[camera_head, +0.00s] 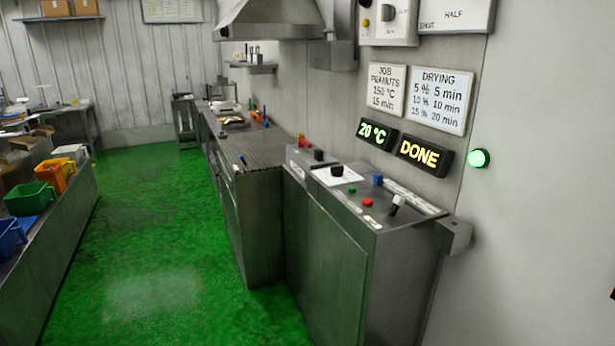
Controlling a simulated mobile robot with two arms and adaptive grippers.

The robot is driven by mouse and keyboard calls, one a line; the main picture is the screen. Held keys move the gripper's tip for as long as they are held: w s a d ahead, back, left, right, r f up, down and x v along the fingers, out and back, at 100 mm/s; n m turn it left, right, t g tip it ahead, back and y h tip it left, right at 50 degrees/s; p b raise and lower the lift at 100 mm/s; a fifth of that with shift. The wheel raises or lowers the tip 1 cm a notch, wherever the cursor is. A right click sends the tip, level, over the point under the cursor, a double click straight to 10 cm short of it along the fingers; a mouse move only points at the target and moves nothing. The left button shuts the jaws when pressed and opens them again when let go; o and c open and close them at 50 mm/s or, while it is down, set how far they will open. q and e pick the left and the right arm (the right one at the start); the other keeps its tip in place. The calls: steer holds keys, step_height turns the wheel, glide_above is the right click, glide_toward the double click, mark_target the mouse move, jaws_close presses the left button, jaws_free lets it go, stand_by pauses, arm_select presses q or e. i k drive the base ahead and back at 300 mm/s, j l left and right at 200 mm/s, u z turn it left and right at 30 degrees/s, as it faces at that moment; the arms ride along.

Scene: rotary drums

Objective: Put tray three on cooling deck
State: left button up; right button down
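Neither of my grippers is in view. I cannot pick out a tray marked three. A small tray-like item with brownish contents (233,121) lies on the long metal counter along the back wall; its label cannot be read.
A metal control cabinet (335,240) with knobs and buttons stands in front. Displays above read 20 °C (377,134) and DONE (425,154); a green lamp (479,158) is lit. Green (30,198) and orange (55,175) bins line the left. The green floor between is clear.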

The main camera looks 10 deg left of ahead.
mark_target(256, 147)
steer(key=i+j+u, duration=0.4)
steer(key=i+u, duration=0.2)
steer(key=i, duration=0.25)
steer(key=i+j+u, duration=0.1)
steer(key=i+u, duration=0.2)
steer(key=i, duration=0.15)
steer(key=i+l+u, duration=0.1)
steer(key=i, duration=0.55)
steer(key=i+l+u, duration=0.1)
steer(key=i, duration=0.6)
steer(key=i+l, duration=1)
